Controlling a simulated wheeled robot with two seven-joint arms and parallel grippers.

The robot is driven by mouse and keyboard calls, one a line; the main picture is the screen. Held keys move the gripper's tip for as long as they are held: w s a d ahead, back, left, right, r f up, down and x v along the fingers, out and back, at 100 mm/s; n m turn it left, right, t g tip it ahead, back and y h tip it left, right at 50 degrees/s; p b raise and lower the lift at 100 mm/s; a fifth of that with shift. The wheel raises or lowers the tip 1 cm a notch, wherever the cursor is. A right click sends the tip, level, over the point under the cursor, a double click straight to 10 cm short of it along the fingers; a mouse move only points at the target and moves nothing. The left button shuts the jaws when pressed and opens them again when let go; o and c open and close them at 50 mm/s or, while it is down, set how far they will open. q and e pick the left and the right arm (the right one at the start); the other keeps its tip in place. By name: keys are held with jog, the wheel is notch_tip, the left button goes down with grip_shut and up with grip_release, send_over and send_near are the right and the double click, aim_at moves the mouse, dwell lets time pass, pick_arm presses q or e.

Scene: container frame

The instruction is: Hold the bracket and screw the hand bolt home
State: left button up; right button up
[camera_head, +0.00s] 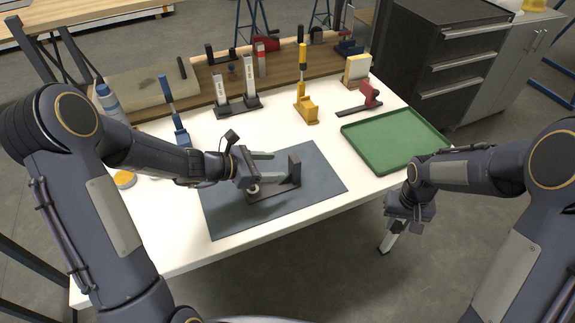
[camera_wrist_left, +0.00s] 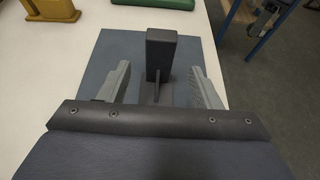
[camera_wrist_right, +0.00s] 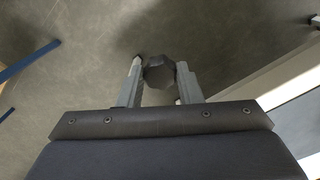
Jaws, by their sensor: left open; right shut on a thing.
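The dark bracket (camera_head: 275,192) lies on the grey mat (camera_head: 325,180), its upright plate standing at the right end. A small pale round part shows at its left end, under my gripper. My left gripper (camera_head: 272,168) is open just above and beside the bracket. In the left wrist view the bracket's upright (camera_wrist_left: 160,52) stands between the spread fingers, with gaps at both sides. My right gripper (camera_wrist_right: 160,82) is shut on the dark lobed knob of the hand bolt (camera_wrist_right: 158,70). It hangs off the table's front right edge, over the floor. The bolt's shank is hidden.
A green tray (camera_head: 395,138) lies at the table's right. Yellow (camera_head: 306,108), red (camera_head: 371,95) and blue-handled (camera_head: 180,130) clamps and a dark stand with two pale uprights (camera_head: 237,104) stand behind the mat. The mat's front part is clear.

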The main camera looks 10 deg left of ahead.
pick_arm(q)
jog(key=shift+v, duration=1.8)
jog(key=s+d+r+m+g+y, duration=0.1)
jog(key=s+d+r+m+g, duration=0.15)
jog(key=s+r+m, duration=0.85)
jog(key=s+a+m+y, duration=0.2)
jog(key=s+m+y, duration=0.1)
jog(key=s+m, duration=0.3)
jog(key=s+a+f+m+y, duration=0.1)
jog(key=s+a+m+y, duration=0.2)
jog(key=s+m, duration=0.3)
jog(key=s, duration=0.3)
jog(key=shift+a+f+t, duration=0.25)
jog(key=shift+t, duration=0.1)
jog(key=shift+c, duration=0.4)
